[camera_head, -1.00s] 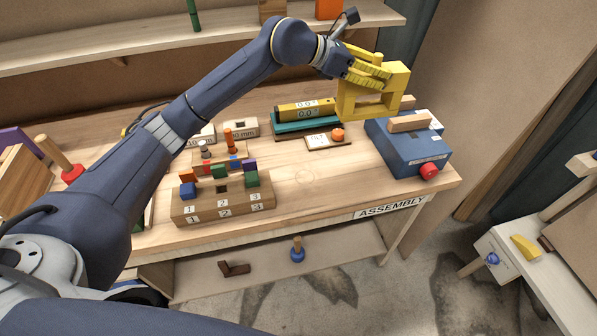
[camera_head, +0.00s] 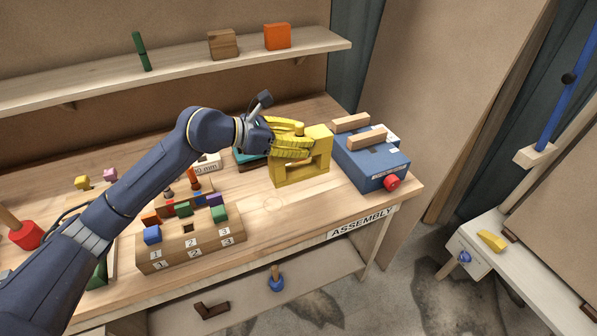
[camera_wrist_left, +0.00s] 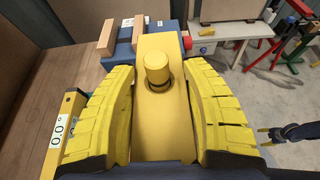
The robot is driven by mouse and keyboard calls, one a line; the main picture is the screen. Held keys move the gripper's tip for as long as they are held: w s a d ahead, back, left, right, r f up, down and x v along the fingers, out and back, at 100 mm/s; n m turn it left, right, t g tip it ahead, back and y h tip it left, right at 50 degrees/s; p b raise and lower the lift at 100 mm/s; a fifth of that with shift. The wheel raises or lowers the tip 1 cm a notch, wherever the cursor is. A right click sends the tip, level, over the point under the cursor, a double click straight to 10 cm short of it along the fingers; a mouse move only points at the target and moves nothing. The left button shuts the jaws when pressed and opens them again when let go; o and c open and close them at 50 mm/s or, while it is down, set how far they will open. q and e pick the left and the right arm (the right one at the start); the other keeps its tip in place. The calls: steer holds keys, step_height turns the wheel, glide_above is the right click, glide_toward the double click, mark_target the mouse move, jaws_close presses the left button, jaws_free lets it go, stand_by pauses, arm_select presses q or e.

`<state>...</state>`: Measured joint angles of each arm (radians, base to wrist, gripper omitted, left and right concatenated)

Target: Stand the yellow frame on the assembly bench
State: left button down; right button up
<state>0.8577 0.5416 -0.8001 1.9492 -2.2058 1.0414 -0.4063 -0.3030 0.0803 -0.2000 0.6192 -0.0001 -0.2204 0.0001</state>
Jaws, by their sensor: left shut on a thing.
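The yellow frame (camera_head: 305,174) is upright on or just above the assembly bench (camera_head: 300,222), left of the blue box; I cannot tell for sure whether its base touches the wood. My left gripper (camera_head: 300,146) is at the frame's top, its yellow fingers on it. In the left wrist view, the fingers lie on both sides of the frame's top bar (camera_wrist_left: 160,105), which has a round yellow knob (camera_wrist_left: 157,69).
A blue box (camera_head: 370,160) with wooden bars and a red knob (camera_head: 391,183) stands close to the frame's right. A numbered wooden block (camera_head: 190,240) holds coloured cubes at left. The bench front between them is clear.

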mark_target(295, 170)
arm_select(q)
steer(key=shift+f, duration=5.55)
steer(key=c, duration=0.7)
jaws_free()
steer(key=shift+o, duration=0.2)
steer(key=shift+a, duration=0.15)
steer(key=v, duration=1.1)
steer(key=shift+s+a+r, duration=0.15)
steer(key=shift+a+r, duration=0.1)
steer(key=shift+a, duration=0.1)
